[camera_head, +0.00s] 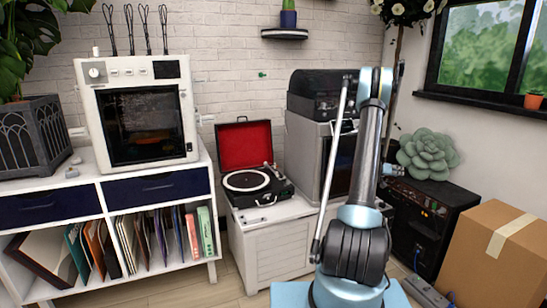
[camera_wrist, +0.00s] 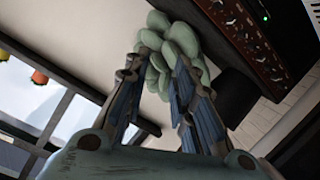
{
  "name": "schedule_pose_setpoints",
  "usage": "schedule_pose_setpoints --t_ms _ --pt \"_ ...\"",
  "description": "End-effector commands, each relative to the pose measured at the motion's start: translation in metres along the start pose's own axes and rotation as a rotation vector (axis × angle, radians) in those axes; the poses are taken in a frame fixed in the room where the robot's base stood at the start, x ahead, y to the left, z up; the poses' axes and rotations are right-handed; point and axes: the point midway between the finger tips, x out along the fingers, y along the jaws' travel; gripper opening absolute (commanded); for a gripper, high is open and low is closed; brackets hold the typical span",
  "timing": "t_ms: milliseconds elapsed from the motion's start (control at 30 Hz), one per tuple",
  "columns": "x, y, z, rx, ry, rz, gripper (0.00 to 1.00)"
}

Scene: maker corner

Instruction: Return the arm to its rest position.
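My arm (camera_head: 362,190) stands raised in the centre-right of the head view, bent at a high elbow. My gripper (camera_wrist: 160,66) shows in the wrist view with its two blue-grey fingers apart, so it is open. Pale green succulent leaves (camera_wrist: 182,38) show beyond and between the fingertips; I cannot tell whether they touch. In the head view the succulent (camera_head: 428,155) sits on a black amplifier-like box (camera_head: 432,215), right of my arm. The gripper is mostly hidden there behind the arm.
A grey machine (camera_head: 306,150) stands behind my arm, and a record player (camera_head: 258,190) sits left of it. A cardboard box (camera_head: 495,255) is at the right. A dark window ledge (camera_head: 480,104) juts out above the succulent. A panel with knobs (camera_wrist: 245,35) is close in the wrist view.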

Motion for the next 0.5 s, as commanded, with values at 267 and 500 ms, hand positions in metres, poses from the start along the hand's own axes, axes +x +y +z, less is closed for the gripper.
schedule_pose_setpoints --t_ms 267,500 --pt "-0.063 0.022 -0.032 -0.021 -0.090 -0.059 0.24" --pt "-0.120 0.043 -0.046 -0.046 -0.169 -0.117 0.24"
